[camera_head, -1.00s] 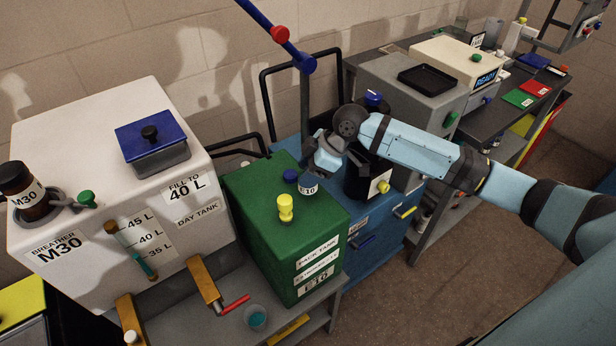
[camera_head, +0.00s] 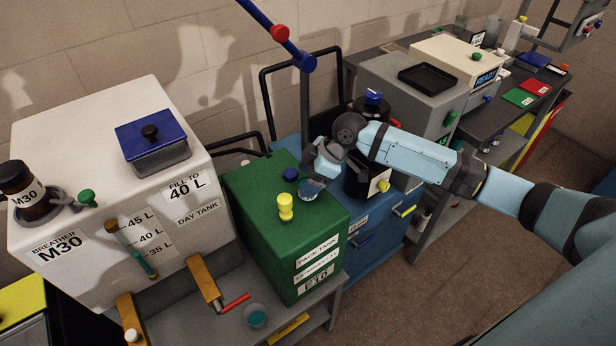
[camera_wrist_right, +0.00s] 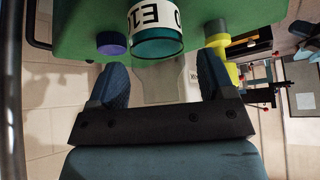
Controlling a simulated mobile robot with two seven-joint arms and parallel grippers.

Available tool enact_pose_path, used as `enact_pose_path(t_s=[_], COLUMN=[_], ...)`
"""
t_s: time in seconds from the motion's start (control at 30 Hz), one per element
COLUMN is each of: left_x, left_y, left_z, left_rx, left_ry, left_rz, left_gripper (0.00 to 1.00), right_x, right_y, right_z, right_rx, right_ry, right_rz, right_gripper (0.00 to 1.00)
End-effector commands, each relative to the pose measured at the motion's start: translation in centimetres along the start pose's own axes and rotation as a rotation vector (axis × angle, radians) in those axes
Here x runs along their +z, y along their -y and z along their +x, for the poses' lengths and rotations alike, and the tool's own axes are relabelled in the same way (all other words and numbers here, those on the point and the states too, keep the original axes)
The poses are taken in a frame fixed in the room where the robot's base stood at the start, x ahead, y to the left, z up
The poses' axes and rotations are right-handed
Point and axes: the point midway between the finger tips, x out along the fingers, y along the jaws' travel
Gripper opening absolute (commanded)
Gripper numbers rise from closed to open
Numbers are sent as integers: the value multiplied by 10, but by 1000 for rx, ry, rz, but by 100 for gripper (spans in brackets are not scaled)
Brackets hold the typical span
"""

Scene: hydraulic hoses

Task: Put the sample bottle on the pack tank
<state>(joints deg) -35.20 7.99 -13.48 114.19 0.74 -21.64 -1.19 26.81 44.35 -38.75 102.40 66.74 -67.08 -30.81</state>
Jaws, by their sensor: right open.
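The sample bottle (camera_head: 308,191) is at the right part of the top of the green pack tank (camera_head: 255,200), between the blue knob and the tank's right edge. In the right wrist view the bottle (camera_wrist_right: 158,38) shows a white E10 label and a teal round face; I cannot tell if it stands fully upright. My right gripper (camera_head: 320,172) is just behind and above the bottle. In the wrist view its fingers (camera_wrist_right: 165,85) are apart, with the bottle beyond the tips and nothing visible between them. My left gripper is not in view.
A yellow breather (camera_head: 286,207) and a blue knob (camera_head: 290,174) stand on the tank top close to the bottle. The white day tank (camera_head: 110,190) is at left. A black canister (camera_head: 362,180) is behind the gripper. A small cup (camera_head: 256,316) sits on the shelf in front.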

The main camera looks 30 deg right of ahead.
Motion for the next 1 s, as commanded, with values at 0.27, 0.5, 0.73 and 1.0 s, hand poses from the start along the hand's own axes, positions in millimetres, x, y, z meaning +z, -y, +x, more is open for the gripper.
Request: enact_pose_path(t_s=[0.27, 0.5, 0.73, 1.0], left_x=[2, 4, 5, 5], left_y=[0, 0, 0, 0], left_z=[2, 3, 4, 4], left_rx=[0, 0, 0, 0], left_ry=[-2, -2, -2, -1], left_rz=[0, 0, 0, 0], left_gripper=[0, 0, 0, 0], right_x=[1, 1, 0, 0], right_y=[-2, -1, -1, 0], right_z=[-50, -97, -118, -119], right_rx=[6, 2, 1, 0], right_ry=[1, 1, 0, 0], right_rz=[-1, 0, 1, 0], right_gripper=[75, 75, 75, 75])
